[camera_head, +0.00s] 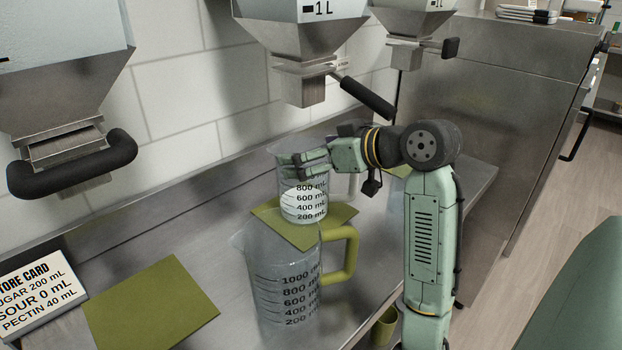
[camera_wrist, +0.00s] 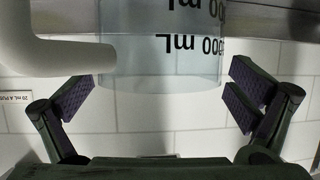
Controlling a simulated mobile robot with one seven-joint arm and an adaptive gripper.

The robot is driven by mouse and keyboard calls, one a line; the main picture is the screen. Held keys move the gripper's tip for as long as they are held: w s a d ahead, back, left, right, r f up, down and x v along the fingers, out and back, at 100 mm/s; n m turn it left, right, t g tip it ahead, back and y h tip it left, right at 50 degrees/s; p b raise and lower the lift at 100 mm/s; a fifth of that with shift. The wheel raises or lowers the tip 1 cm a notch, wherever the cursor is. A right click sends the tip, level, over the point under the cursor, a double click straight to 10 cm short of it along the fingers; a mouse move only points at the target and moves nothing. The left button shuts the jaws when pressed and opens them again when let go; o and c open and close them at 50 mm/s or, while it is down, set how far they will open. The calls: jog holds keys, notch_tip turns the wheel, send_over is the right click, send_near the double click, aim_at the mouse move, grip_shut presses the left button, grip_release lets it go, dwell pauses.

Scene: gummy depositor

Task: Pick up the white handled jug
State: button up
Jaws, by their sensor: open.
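A clear measuring jug (camera_head: 303,200) with black mL marks stands upright on an olive mat under the middle hopper. My gripper (camera_head: 312,157) is at the upper part of this jug. In the wrist view my gripper (camera_wrist: 160,100) is open, with one finger on each side of the jug's width; no clear contact shows. The far finger is partly hidden.
A larger clear jug (camera_head: 285,285) with an olive handle (camera_head: 345,258) stands close in front. A bare olive mat (camera_head: 150,308) and a store card (camera_head: 35,290) lie at left. The middle hopper (camera_head: 305,60) and its black lever (camera_head: 368,97) hang above. An olive cup (camera_head: 385,326) stands near my arm.

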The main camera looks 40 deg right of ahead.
jog(key=shift+x, duration=0.85)
jog(key=shift+c, duration=0.2)
jog(key=c, duration=1.6)
